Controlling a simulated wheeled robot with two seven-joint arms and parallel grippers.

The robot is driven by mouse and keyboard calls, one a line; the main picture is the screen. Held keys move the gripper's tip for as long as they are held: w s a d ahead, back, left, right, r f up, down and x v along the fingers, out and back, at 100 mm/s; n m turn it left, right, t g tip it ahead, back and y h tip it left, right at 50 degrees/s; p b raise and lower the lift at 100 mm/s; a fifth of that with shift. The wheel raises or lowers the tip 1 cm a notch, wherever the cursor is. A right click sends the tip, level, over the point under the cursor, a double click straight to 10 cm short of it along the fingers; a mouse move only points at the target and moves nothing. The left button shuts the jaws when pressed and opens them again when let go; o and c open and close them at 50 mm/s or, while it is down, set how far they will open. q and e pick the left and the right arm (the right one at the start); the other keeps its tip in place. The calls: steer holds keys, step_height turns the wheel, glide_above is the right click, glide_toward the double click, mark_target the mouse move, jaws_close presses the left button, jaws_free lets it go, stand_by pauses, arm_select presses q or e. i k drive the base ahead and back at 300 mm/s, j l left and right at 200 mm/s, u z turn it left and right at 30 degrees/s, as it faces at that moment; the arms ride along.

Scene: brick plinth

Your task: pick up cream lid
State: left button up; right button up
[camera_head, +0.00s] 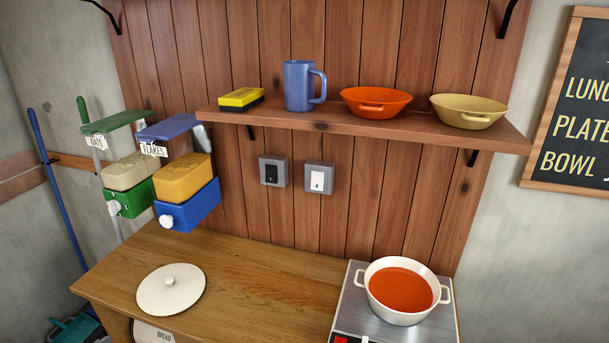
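The cream lid (171,289) is a round disc with a small knob on top. It lies flat on the left part of the wooden counter (255,291), knob up. A cream pot (402,316) with two side handles stands uncovered at the right, with orange-red soup inside. The pot is on a silver hot plate (352,303). Neither of my grippers is in view.
A blue dispenser (190,206) and a green dispenser (131,198) hang behind the lid. A wall shelf (330,120) carries a sponge, a blue mug (299,86) and two bowls. The counter between lid and hot plate is clear.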

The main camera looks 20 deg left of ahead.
mark_target(171, 288)
steer(key=i+j+u, duration=0.1)
steer(key=u, duration=1.3)
